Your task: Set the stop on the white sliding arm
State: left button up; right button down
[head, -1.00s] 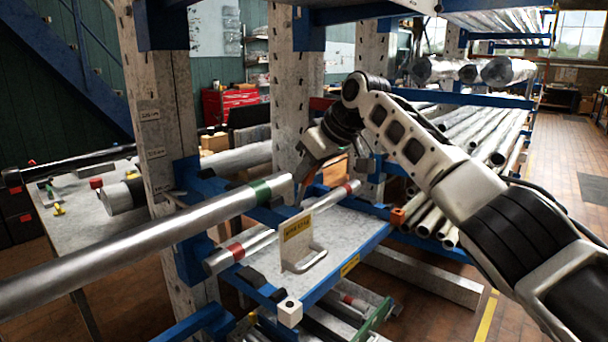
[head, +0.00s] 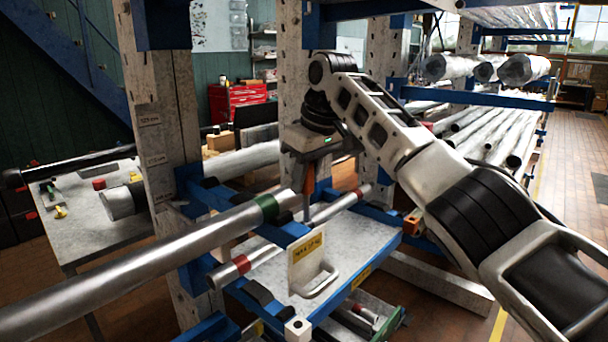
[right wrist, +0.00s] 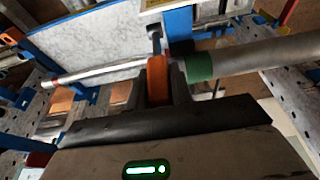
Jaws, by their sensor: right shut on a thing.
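My right gripper (head: 307,180) points down behind the steel tube's green-banded end. It is shut on an orange-handled piece; the right wrist view shows the orange handle (right wrist: 157,78) between the fingers, with a dark shaft beyond it. I cannot tell whether the shaft touches anything. My left gripper is out of view.
The large steel tube (head: 130,262) with its green band (head: 267,206) crosses from the left. Blue rack arms (head: 218,195) and a post (head: 160,120) stand close. An orange cap (head: 411,224) is at the shelf's right.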

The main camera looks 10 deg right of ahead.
jog(key=c, duration=1.2)
grip_release()
jog(key=shift+a, duration=0.15)
jog(key=shift+c, duration=0.2)
jog(key=v, duration=1.6)
jog(key=shift+f, duration=0.1)
